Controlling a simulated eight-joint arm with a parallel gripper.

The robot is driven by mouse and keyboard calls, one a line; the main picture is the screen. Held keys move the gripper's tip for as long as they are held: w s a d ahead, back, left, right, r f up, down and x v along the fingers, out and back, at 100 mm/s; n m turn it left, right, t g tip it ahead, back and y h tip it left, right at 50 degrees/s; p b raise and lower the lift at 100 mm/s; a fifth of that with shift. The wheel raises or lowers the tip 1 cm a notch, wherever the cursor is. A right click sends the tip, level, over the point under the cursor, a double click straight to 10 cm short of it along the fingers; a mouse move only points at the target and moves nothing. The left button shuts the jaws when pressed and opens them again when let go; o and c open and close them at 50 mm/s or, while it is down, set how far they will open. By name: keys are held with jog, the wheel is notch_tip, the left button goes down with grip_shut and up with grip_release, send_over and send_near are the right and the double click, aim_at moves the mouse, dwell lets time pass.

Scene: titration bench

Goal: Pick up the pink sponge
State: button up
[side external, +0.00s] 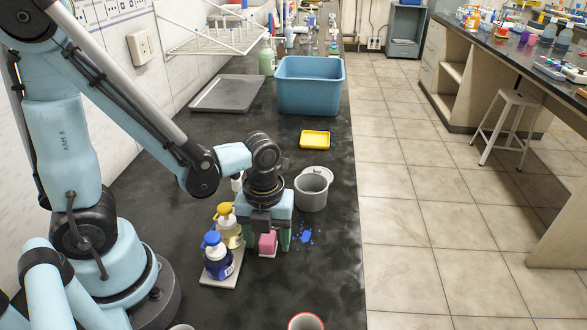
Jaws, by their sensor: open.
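The pink sponge (268,243) is a small block on the dark bench, in the middle of the side external view. My gripper (267,246) points down over it, with its jaws open and one green finger on each side of the sponge. The sponge sits between the fingers. Its top is partly hidden by the gripper body, and I cannot tell whether the fingers touch it.
Pump bottles, one blue (217,257) and one yellow (229,226), stand close left on a light tray (222,279). A grey pot (312,190) is behind right, and blue powder (305,235) lies right. A yellow dish (315,138) and blue tub (311,86) are farther back.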

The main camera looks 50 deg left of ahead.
aim_at(267, 239)
jog(key=shift+c, duration=0.3)
jog(key=c, duration=1)
jog(key=shift+r, duration=0.2)
jog(key=shift+c, duration=0.2)
jog(key=shift+r, duration=0.5)
jog(key=r, duration=0.3)
jog(key=shift+s+d, duration=0.2)
jog(key=shift+d, duration=0.05)
jog(key=s+d+r, duration=0.6)
jog(key=s+d, duration=0.1)
jog(key=d, duration=0.1)
jog(key=shift+d+r, duration=0.25)
jog(key=shift+r, duration=0.05)
